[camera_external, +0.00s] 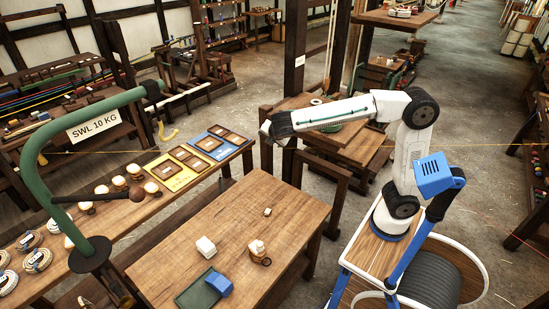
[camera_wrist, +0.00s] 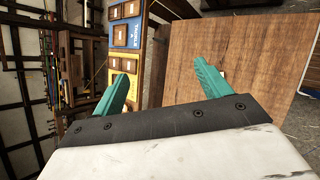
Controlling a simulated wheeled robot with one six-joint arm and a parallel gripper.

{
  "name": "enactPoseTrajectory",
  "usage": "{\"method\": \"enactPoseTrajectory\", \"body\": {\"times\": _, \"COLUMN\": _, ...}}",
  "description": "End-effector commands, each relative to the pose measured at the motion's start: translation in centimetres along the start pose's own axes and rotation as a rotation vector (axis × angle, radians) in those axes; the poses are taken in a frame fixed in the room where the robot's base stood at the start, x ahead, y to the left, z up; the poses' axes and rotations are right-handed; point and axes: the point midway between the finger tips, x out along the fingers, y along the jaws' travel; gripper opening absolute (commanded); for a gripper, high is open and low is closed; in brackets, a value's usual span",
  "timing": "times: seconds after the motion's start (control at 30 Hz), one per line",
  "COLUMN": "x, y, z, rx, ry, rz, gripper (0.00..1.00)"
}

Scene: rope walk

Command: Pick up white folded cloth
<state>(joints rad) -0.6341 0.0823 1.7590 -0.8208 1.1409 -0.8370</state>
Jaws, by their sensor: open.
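A white folded bundle (camera_external: 206,246), which looks like the cloth, lies on the near wooden table (camera_external: 265,195) in the external view. It is left of a white-and-brown item (camera_external: 257,248) and behind a green tray. My gripper (camera_external: 277,127) is raised beyond the table's far edge, well away from the bundle. In the wrist view my gripper (camera_wrist: 162,70) has its two teal fingers spread, with nothing between them. I cannot make out the cloth in the wrist view; the right finger covers part of the table top.
The green tray (camera_external: 196,292) holds a blue item (camera_external: 219,284). A small pale block (camera_external: 267,212) lies farther back. A green crane-like post (camera_external: 42,170) with a hanging hook stands at left. A long bench bears yellow and blue boards (camera_external: 172,175). The table's back part is mostly clear.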

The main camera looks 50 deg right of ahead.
Motion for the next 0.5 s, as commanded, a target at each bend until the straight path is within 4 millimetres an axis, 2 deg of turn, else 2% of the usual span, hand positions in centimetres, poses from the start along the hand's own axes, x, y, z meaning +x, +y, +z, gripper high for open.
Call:
{"method": "enactPoseTrajectory", "body": {"times": 0.03, "x": -0.2, "y": 2.2, "z": -4.0, "rx": -0.124, "ry": -0.006, "rz": 0.058, "gripper": 0.76}}
{"method": "enactPoseTrajectory", "body": {"times": 0.1, "x": -0.9, "y": 4.8, "z": -8.8, "rx": -0.291, "ry": -0.025, "rz": 0.143, "gripper": 0.76}}
{"method": "enactPoseTrajectory", "body": {"times": 0.2, "x": -2.1, "y": 7.2, "z": -14.8, "rx": -0.482, "ry": -0.053, "rz": 0.246, "gripper": 0.76}}
{"method": "enactPoseTrajectory", "body": {"times": 0.3, "x": -3.1, "y": 8.5, "z": -19.5, "rx": -0.623, "ry": -0.08, "rz": 0.324, "gripper": 0.76}}
{"method": "enactPoseTrajectory", "body": {"times": 0.5, "x": -5.2, "y": 9.7, "z": -27.2, "rx": -0.834, "ry": -0.13, "rz": 0.446, "gripper": 0.76}}
